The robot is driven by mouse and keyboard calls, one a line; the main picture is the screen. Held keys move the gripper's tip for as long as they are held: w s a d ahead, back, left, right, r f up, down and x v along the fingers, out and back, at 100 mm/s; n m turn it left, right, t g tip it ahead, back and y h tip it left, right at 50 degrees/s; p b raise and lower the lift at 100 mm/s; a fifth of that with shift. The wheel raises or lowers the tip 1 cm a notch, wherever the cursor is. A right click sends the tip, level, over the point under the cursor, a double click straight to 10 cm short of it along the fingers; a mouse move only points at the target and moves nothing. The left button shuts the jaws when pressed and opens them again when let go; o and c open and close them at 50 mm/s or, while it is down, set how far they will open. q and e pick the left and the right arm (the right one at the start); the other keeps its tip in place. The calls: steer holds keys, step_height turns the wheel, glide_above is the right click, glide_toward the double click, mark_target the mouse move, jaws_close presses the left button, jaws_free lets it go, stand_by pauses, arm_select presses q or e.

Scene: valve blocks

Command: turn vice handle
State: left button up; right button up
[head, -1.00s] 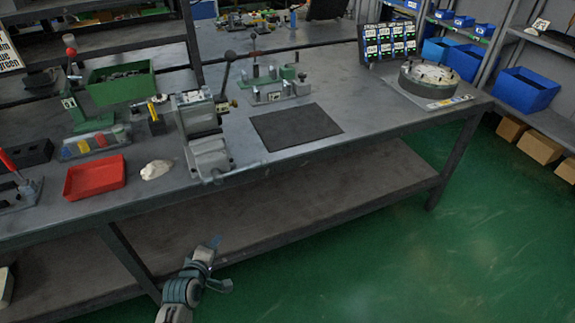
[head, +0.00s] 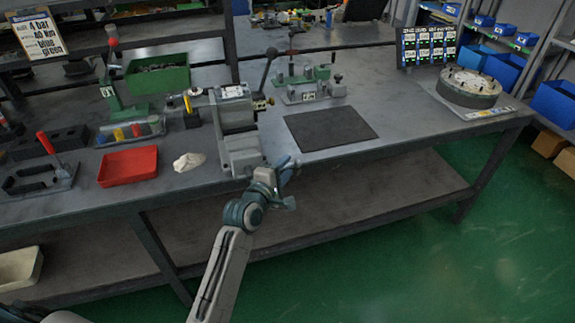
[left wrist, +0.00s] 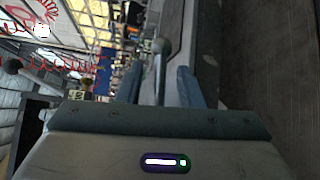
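The grey vice (head: 240,152) stands at the front edge of the workbench. Its handle, a grey metal bar with a rounded end, shows in the left wrist view (left wrist: 160,47). My left gripper (head: 286,170) is at the vice's front right, over the bench edge, and hides the handle in the head view. In the left wrist view its two blue fingers (left wrist: 158,85) are apart, one on each side of the bar, with gaps visible. Whether they touch it at depth I cannot tell. My right gripper is not in view.
A black-knobbed lever (head: 268,62) rises behind the vice. A red tray (head: 128,166) and a crumpled white cloth (head: 189,162) lie to the left. A dark mat (head: 330,127) lies to the right. The green floor in front is clear.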

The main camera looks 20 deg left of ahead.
arm_select(q)
steer(key=shift+w+d, duration=0.1)
steer(key=shift+w, duration=0.4)
steer(key=shift+w+d+f, duration=0.1)
steer(key=shift+w, duration=0.25)
jaws_close()
